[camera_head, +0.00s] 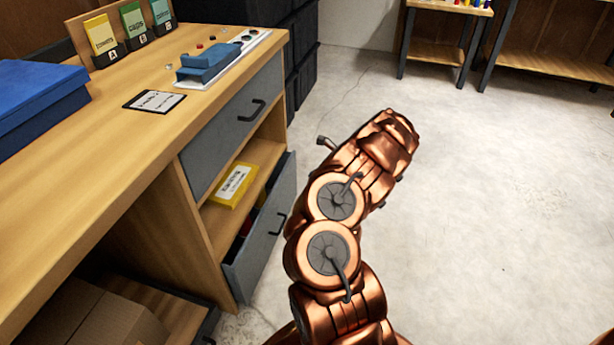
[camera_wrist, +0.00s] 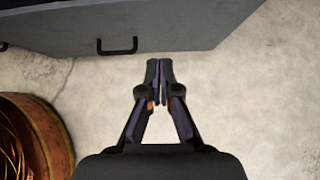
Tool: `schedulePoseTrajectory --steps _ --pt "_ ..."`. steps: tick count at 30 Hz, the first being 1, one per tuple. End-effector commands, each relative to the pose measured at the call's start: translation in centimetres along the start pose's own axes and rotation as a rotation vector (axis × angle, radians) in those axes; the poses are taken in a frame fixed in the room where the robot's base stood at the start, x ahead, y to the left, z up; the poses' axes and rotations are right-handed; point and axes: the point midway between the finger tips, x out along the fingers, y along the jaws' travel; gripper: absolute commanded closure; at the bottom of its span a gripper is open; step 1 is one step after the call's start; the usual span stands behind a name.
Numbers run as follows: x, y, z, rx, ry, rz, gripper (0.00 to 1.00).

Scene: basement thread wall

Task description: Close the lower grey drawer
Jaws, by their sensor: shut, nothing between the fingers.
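The lower grey drawer (camera_head: 262,240) is pulled out part of the way from the wooden workbench in the head view. Its dark handle (camera_head: 278,226) faces right, and dark and reddish contents show in the gap behind its front. In the wrist view a grey drawer front (camera_wrist: 190,30) with a dark handle (camera_wrist: 117,48) spans the top; it appears to be the same drawer. My gripper (camera_wrist: 159,68) is shut and empty, its fingertips just short of the drawer front and right of the handle. In the head view my arm hides the gripper's fingers.
The upper grey drawer (camera_head: 235,125) looks shut. A yellow box (camera_head: 234,186) lies on the open shelf between the drawers. A cardboard box (camera_head: 95,318) sits low at the left. The concrete floor (camera_head: 500,220) at the right is clear.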

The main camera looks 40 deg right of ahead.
Motion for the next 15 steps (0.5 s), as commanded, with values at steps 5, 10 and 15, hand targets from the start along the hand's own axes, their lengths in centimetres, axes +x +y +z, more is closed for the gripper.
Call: schedulePoseTrajectory --steps 5,10,15 --pt "3.5 0.1 -0.3 -0.004 0.002 0.002 1.0" --pt "6.5 0.0 -0.4 -0.002 0.002 0.001 1.0" --pt "9.2 0.0 -0.2 -0.002 0.001 0.001 1.0"
